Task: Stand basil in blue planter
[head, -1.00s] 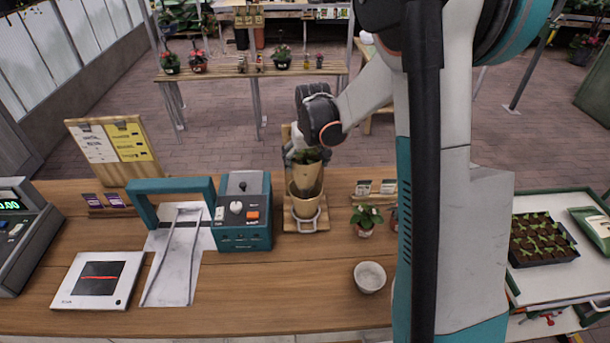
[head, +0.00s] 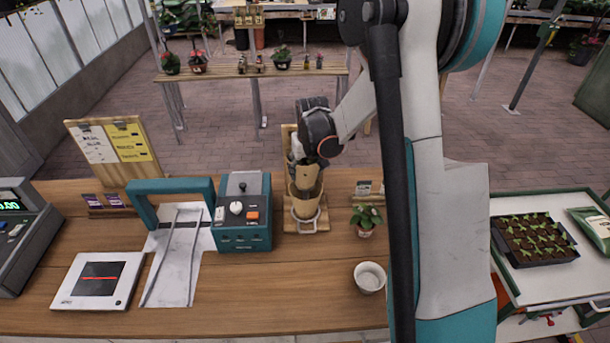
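My gripper (head: 306,158) points down over the table near its back edge; its fingers are too small and dark to tell whether they are open or shut. Directly below it is a tan, sleeve-like pot (head: 307,177), leaning slightly. Its lower end is in or just behind the rim of a tan container (head: 304,209) with a metal ring at its front. The container stands on a wooden board (head: 318,223) with a tall back. The basil's leaves are mostly hidden by my gripper. I see no clearly blue planter.
A teal machine (head: 243,235) stands close left of the board. A small potted plant (head: 366,219) is to the right, with an empty white bowl (head: 370,277) in front. A seedling tray (head: 534,239) lies on a cart at far right.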

